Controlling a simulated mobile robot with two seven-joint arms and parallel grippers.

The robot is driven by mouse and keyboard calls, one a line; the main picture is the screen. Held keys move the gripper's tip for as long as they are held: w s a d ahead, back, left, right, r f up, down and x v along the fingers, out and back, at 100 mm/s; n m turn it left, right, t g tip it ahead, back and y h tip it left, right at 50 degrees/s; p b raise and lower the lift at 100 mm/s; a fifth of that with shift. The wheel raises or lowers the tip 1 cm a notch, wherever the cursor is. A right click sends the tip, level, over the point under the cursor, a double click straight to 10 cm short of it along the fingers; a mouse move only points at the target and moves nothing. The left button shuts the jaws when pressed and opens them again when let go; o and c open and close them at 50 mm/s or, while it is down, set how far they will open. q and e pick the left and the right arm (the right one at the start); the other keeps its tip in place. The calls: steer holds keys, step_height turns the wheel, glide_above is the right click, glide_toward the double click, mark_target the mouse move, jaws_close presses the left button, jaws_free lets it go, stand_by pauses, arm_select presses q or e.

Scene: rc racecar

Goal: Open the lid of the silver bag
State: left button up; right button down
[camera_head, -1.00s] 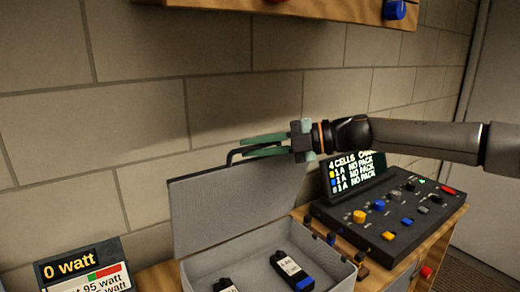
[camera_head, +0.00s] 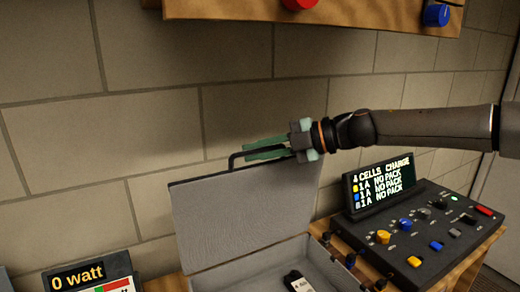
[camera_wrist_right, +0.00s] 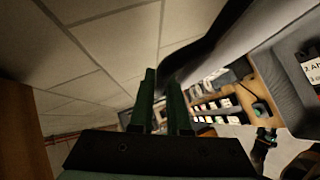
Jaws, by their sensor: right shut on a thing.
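The silver bag is an open grey case whose lid (camera_head: 245,210) stands raised, roughly upright, at the back of its body (camera_head: 262,262). A black handle (camera_head: 236,157) sits on the lid's top edge. My right gripper (camera_head: 265,148) has its green fingers at this handle, shut on it, with the arm coming in from the right. In the right wrist view the green fingers (camera_wrist_right: 160,100) are close together, beside a dark bar that looks like the handle (camera_wrist_right: 205,48). A battery pack (camera_head: 298,282) with a white label lies inside the case. My left gripper is not in view.
A black charger (camera_head: 445,225) with coloured knobs and a lit screen (camera_head: 380,185) stands right of the case. A wooden shelf (camera_head: 300,25) hangs above, and a block wall (camera_head: 140,130) is close behind.

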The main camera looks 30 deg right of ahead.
steer(key=shift+r, duration=0.15)
steer(key=c, duration=0.9)
jaws_free()
steer(key=shift+s, duration=0.1)
